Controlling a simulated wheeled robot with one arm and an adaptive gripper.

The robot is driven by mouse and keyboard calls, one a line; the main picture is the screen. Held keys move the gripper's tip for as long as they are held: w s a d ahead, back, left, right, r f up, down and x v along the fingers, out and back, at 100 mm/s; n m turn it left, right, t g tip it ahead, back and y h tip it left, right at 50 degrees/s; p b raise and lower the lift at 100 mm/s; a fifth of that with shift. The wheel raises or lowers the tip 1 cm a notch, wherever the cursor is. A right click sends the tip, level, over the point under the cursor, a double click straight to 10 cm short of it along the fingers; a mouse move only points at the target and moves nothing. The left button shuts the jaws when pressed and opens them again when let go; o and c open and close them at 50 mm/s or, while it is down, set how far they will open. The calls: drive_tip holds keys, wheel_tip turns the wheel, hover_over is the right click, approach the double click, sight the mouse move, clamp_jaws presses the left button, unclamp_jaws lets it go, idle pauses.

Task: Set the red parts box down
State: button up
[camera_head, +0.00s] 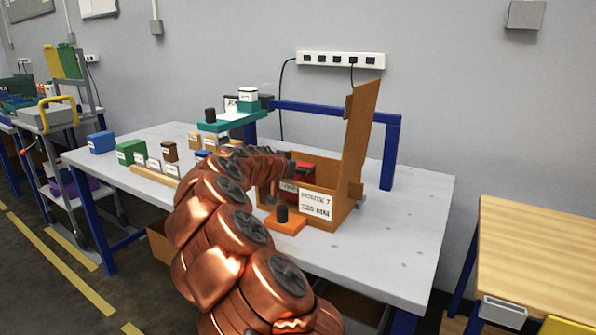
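The red parts box (303,168) shows as a small red patch inside the open wooden box (334,211), near its back left. Most of it is hidden by my arm and the wooden box's front wall. My copper-coloured arm reaches over the table, and my gripper (287,169) is at the left part of the wooden box, right against the red parts box in the picture. The fingers are small and dark, and I cannot tell whether they are closed on it or whether it touches the box floor.
The wooden box's lid (361,140) stands upright on its right. An orange block with a black knob (284,221) is in front. Left are a green box (131,151), a blue box (101,142) and several small blocks. The table's right part (405,225) is clear.

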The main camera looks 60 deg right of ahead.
drive_tip(key=o, duration=0.9)
drive_tip(key=shift+s+f, duration=0.1)
drive_tip(key=shift+f, duration=0.3)
drive_tip(key=o, duration=0.4)
drive_tip(key=shift+f, duration=0.2)
drive_tip(key=shift+o, duration=0.2)
drive_tip(key=shift+s, duration=0.1)
drive_tip(key=shift+r+p, duration=0.6)
drive_tip(key=shift+p, duration=0.45)
drive_tip(key=v, duration=1.2)
drive_tip(key=shift+w+r, duration=0.25)
drive_tip(key=shift+r, duration=0.1)
